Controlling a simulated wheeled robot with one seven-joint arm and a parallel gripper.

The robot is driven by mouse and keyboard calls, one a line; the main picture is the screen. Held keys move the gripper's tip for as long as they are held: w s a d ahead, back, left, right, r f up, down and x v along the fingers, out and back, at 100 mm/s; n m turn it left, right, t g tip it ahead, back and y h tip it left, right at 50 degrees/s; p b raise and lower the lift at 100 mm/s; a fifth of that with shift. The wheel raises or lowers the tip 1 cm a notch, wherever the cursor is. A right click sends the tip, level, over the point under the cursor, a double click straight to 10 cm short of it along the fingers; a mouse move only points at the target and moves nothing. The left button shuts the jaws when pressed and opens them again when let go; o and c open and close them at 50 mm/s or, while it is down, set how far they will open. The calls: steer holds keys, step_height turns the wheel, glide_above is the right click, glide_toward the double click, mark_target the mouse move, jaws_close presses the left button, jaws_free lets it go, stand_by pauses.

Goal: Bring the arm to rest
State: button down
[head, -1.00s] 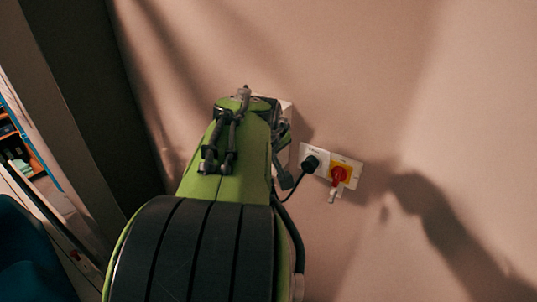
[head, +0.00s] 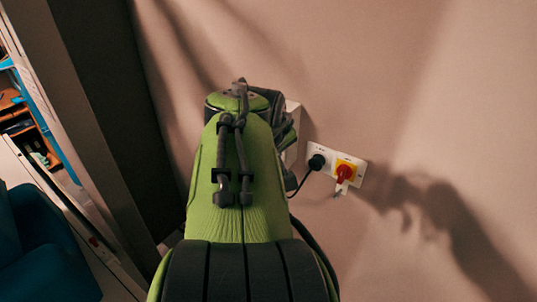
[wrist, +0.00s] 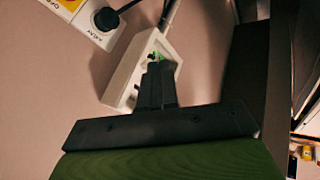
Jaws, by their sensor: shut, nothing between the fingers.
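My gripper (wrist: 157,82) shows in the wrist view as dark fingers close together, with nothing between them. It is in front of a white box (wrist: 136,88) on the wall. I cannot tell whether the fingertips touch the box. In the head view my green and black arm hides the gripper, and only a part of the white box (head: 292,153) shows past the arm's right side.
A wall plate holds a black plug (head: 317,162) and a red and yellow rotary switch (head: 345,172), right of my arm. A dark cable hangs from the plug. A door frame (head: 75,140), shelves (head: 28,125) and a blue chair (head: 45,250) are at the left. The wall farther right is bare.

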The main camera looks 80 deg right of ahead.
steer(key=shift+s+p+v, duration=0.25)
steer(key=shift+v, duration=1.05)
steer(key=shift+s+p+v, duration=0.2)
steer(key=shift+v, duration=1.05)
steer(key=shift+a+f, duration=0.1)
steer(key=shift+a, duration=0.15)
